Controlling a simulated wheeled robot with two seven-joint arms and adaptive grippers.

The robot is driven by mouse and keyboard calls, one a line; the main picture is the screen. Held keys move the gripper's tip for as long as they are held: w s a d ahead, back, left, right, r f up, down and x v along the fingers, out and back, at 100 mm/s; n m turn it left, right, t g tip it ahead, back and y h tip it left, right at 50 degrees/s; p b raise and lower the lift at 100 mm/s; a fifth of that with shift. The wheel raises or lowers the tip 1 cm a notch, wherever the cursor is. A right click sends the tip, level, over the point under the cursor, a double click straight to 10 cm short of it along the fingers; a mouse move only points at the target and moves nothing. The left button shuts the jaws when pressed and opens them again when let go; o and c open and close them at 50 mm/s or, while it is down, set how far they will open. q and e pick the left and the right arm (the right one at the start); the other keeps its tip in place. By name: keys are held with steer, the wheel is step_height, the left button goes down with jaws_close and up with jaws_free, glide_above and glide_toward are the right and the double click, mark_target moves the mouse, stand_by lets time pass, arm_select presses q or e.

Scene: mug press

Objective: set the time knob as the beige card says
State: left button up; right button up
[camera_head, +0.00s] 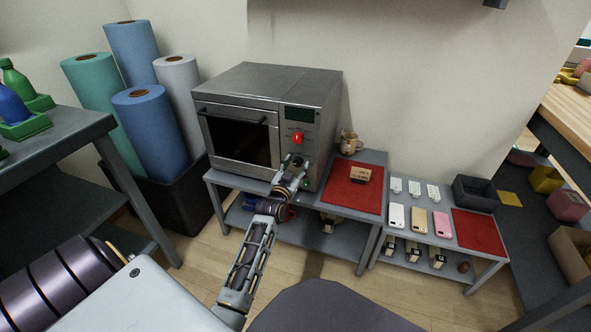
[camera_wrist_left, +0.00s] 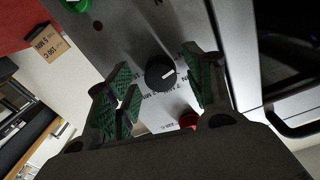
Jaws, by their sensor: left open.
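The time knob is a black knob (camera_wrist_left: 160,73) with a white pointer line, on the grey front panel of the press (camera_head: 265,95). In the left wrist view the pointer aims right and slightly up. My left gripper (camera_wrist_left: 162,88) is open, its green-padded fingers on either side of the knob; I cannot tell whether they touch it. In the head view the gripper (camera_head: 293,163) hides the knob.
A red knob (camera_head: 297,138) sits above the gripper, below a dark display (camera_head: 299,115). A green button (camera_wrist_left: 68,20) is lower on the panel. A mug (camera_head: 349,142) stands right of the press. Phones (camera_head: 418,220) and white cards lie on the lower table at right.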

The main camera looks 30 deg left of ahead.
stand_by(0.3)
arm_select(q)
steer(key=c, duration=1)
arm_select(e)
steer(key=shift+r, duration=0.15)
arm_select(q)
steer(key=shift+r+m+p, duration=0.1)
steer(key=shift+m+p, duration=0.5)
steer(key=shift+p, duration=0.5)
steer(key=m+p, duration=0.4)
steer(key=p, duration=0.1)
steer(key=shift+a+m+p, duration=0.1)
steer(key=shift+m+p, duration=0.5)
steer(key=shift+p, duration=0.15)
steer(key=shift+m+p, duration=1)
steer(key=shift+m, duration=0.8)
arm_select(e)
steer(key=s+d+r+g+h, duration=0.1)
steer(key=d+r, duration=0.1)
steer(key=r, duration=0.4)
steer(key=d+r+n+g+h, duration=0.1)
steer(key=d+r+g, duration=0.1)
steer(key=r, duration=0.4)
steer(key=shift+s+d+r+g+h, duration=0.25)
steer(key=shift+s+r+g+h, duration=0.05)
steer(key=shift+s+r+h, duration=0.1)
